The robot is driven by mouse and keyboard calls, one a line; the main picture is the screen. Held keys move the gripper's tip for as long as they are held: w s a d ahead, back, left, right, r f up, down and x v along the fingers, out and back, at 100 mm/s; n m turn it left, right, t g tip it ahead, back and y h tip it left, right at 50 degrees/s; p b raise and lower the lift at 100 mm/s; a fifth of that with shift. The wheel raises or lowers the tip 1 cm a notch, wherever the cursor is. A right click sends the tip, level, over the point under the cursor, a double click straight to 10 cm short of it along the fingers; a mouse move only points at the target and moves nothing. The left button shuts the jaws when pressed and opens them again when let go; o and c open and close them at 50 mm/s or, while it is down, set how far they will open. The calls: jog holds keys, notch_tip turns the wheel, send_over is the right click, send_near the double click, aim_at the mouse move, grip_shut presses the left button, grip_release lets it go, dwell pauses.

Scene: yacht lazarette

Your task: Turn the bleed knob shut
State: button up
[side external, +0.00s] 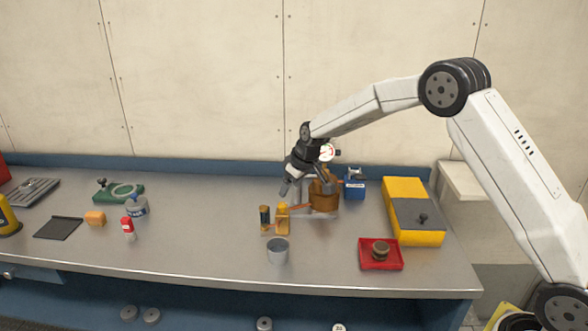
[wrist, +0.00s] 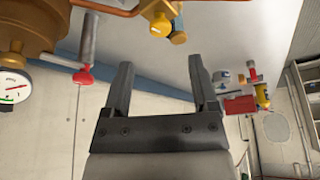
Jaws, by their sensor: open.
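A copper-coloured pump body (side external: 322,196) stands on the bench with a white dial gauge (side external: 327,152) above it. In the wrist view the body (wrist: 30,25) is at upper left, with the gauge (wrist: 12,86) below it. A red knob (wrist: 83,76) sits at the end of a grey stem there. A yellow fitting (wrist: 160,24) is at the top centre. I cannot tell which part is the bleed knob. My gripper (side external: 305,186) is open beside the body, above the yellow fitting (side external: 282,209). Its fingers (wrist: 160,62) are apart with nothing between them.
A grey cup (side external: 278,251) stands in front of the pump. A red tray (side external: 366,264) with a round brown part and a yellow case (side external: 428,238) are to the right. A blue box (side external: 355,189) is close behind the pump. Bench space left of the cup is clear.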

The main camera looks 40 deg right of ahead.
aim_at(283, 204)
jog(key=shift+x, duration=3.35)
jog(key=shift+c, duration=0.3)
grip_shut()
